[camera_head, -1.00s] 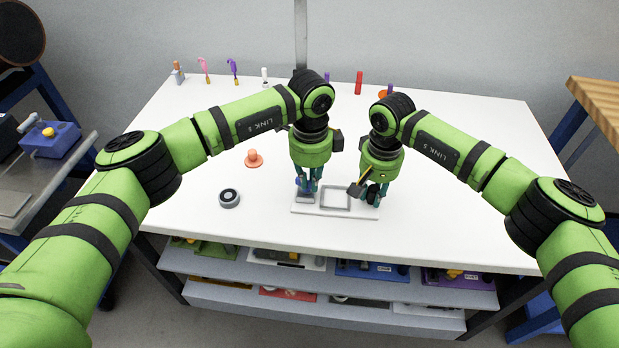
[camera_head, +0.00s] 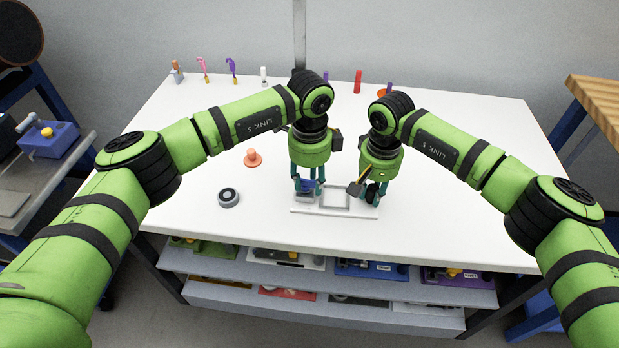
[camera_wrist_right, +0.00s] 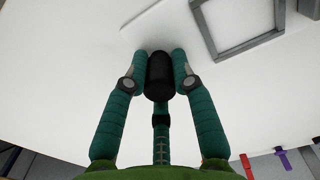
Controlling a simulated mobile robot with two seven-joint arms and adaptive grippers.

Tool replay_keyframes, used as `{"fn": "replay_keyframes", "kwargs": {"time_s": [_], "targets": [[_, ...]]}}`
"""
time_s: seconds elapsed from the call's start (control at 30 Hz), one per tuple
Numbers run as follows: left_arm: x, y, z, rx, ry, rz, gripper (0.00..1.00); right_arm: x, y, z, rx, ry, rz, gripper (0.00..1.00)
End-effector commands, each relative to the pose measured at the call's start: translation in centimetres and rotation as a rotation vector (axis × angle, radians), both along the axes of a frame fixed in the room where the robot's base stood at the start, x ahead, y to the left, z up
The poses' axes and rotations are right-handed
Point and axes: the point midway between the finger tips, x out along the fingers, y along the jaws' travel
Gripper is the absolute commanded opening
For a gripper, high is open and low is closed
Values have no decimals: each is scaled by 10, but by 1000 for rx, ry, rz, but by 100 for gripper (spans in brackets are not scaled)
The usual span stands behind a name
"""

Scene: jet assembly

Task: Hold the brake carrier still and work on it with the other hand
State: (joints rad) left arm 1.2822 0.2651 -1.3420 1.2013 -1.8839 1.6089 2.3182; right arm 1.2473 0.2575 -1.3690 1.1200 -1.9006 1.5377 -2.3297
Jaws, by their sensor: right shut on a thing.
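The brake carrier, a light grey plate with a raised square frame (camera_head: 350,210), lies flat on the white table; part of it also shows in the wrist view (camera_wrist_right: 240,28). My left gripper (camera_head: 307,192) is over the carrier's left end, its fingers spread. A small blue-purple piece (camera_head: 306,185) shows between them; I cannot tell whether it is part of the gripper. My right gripper (camera_head: 372,195) is at the carrier's right end. In the wrist view it is shut on a black cylinder (camera_wrist_right: 160,78). The cylinder's contact with the carrier is hidden.
A grey ring (camera_head: 228,198) and an orange knobbed disc (camera_head: 253,158) lie left of the carrier. Several small coloured tools line the back edge, including a red one (camera_head: 358,82). The table's right side is clear. Shelves with trays sit below the front edge.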

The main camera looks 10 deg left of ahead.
Motion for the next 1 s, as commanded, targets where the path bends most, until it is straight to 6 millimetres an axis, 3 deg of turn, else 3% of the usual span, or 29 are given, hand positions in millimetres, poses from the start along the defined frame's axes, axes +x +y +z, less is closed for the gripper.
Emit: {"fn": "replay_keyframes", "kwargs": {"time_s": [0.17, 0.6, 0.8, 1.0], "targets": [[1, -1, 18, -3, -5, 0, 39, 0, -2, -3, -3, 1, -3, 0], [-1, 0, 103, -1, -4, 0, 39, 0, -1, -3, -3, -1, -3, 0], [-2, 0, 119, 0, -2, 0, 39, 0, -1, -3, -3, -1, -3, 0], [-2, 0, 120, 0, -2, 0, 39, 0, -1, -3, -3, -2, -3, 0]]}}
